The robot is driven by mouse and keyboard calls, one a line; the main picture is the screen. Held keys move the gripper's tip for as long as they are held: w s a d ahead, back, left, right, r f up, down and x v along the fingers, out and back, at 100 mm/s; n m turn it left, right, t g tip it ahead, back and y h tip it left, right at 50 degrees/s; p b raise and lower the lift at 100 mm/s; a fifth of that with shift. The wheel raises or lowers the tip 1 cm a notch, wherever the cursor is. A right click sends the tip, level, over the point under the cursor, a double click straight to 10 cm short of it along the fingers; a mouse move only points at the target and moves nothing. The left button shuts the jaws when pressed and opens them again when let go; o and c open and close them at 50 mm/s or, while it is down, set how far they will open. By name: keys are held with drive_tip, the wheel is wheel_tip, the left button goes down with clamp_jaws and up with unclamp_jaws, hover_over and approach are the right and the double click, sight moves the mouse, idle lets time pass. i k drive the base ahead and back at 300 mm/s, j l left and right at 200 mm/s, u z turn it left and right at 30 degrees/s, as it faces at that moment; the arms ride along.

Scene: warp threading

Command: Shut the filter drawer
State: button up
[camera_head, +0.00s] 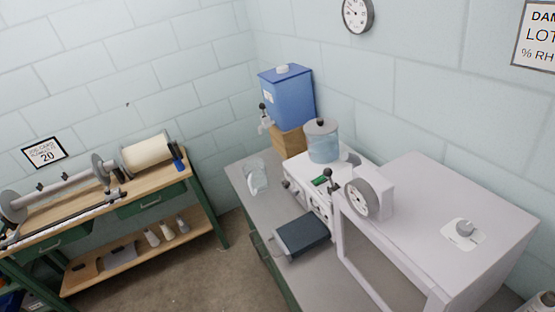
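A dark grey box-shaped drawer (302,236), which looks like the filter drawer, juts out from the front of a white machine (335,172). A thin handle shows at its left end. The drawer stands out over the grey counter (243,181). The white machine has small dials on its front, a clear lidded container (323,143) on top and a green item (321,181) near its front edge. My gripper is not in view, so its state and its distance from the drawer do not show.
A large white cabinet with a gauge (361,197) and an open front frame stands right of the drawer. A clear jug (256,177) stands on the counter to the left. A blue tank (287,95) stands behind. A green-legged workbench (187,172) is at left; bare floor (185,270) lies between.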

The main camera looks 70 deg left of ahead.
sight(301, 235)
drive_tip(key=u, duration=1.65)
